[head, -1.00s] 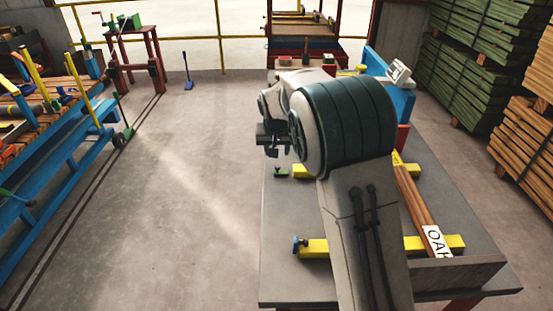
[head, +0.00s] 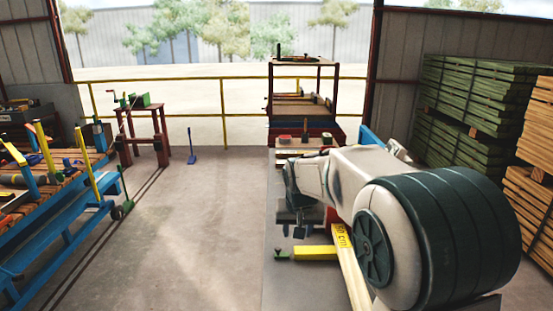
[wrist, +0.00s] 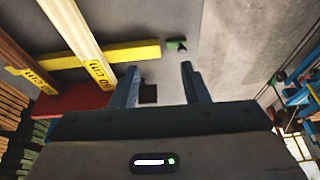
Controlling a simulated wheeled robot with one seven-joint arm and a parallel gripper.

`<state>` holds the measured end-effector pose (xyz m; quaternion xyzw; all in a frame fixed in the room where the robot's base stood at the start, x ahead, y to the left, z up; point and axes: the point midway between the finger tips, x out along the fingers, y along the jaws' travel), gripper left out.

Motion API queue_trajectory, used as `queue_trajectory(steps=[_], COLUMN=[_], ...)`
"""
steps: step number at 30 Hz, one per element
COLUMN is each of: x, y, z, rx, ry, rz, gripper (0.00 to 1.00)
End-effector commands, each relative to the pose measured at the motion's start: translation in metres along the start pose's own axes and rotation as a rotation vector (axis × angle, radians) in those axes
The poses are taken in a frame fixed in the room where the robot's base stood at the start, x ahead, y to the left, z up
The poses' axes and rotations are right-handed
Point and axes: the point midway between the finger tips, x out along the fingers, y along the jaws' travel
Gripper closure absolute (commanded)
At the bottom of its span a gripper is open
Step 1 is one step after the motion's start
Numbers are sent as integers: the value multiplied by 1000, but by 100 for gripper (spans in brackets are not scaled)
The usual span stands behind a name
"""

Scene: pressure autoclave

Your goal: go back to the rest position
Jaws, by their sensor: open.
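My gripper (head: 299,231) is at the left end of my raised arm, over the grey bench in the head view. In the wrist view its two blue fingers (wrist: 160,85) stand apart with nothing between them but a small dark patch beyond. A pale plank marked "50 cm" (head: 347,262) lies across a yellow bar (head: 316,253) on the bench. In the wrist view the pale plank (wrist: 78,35) lies left of the fingers, apart from them. My arm hides much of the bench in the head view.
A brown plank (wrist: 22,62) lies beside the pale one. Green and tan timber stacks (head: 470,95) stand at the right. A blue rack with wooden slats (head: 70,235) stands at the left. The floor (head: 190,240) between rack and bench is clear. A yellow railing (head: 224,110) runs behind.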

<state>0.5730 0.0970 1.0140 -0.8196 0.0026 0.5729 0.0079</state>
Motion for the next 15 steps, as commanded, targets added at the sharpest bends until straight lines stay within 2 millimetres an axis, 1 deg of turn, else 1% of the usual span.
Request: queue_trajectory(steps=[1, 5, 6, 8, 9, 11, 12, 15], x=[-17, -46, -54, -64, -71, -80, -85, -94], y=[14, 41, 48, 58, 64, 72, 77, 88], z=[15, 58, 72, 94, 109, 132, 147, 184], rx=[10, 15, 15, 16, 15, 15, 14, 11], ry=[-6, -28, -35, -45, -51, -58, -63, -76], rz=[-5, -13, -14, -16, -16, -16, -15, -10], gripper=[59, 59, 59, 59, 59, 59, 59, 59])
